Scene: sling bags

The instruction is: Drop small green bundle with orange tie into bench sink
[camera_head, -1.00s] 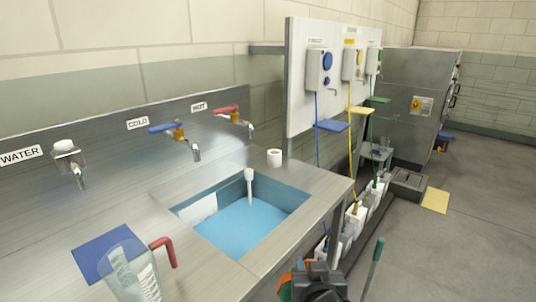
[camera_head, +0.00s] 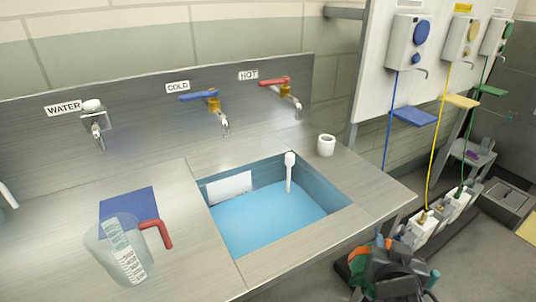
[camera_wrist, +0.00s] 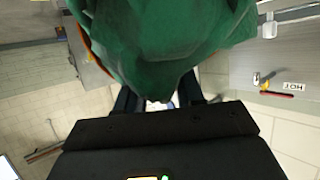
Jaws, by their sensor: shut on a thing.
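The small green bundle (camera_wrist: 165,45) fills the upper middle of the wrist view, with a strip of its orange tie (camera_wrist: 90,45) at its left edge. My gripper (camera_wrist: 158,100) is shut on the bundle; the bundle hides most of the fingertips. In the head view my gripper (camera_head: 395,265) is dark and low at right, with green and orange of the bundle (camera_head: 362,258) beside it. The bench sink (camera_head: 228,222) holds blue water and lies left of my gripper. My gripper is in front of the bench's right end, apart from the sink.
A clear measuring jug (camera_head: 118,250) with a red handle stands left of the sink by a blue mat (camera_head: 128,205). A white roll (camera_head: 326,145) sits at the sink's back right corner. Cold (camera_head: 205,97) and hot (camera_head: 280,82) taps are behind. A white sink post (camera_head: 290,170) rises inside.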

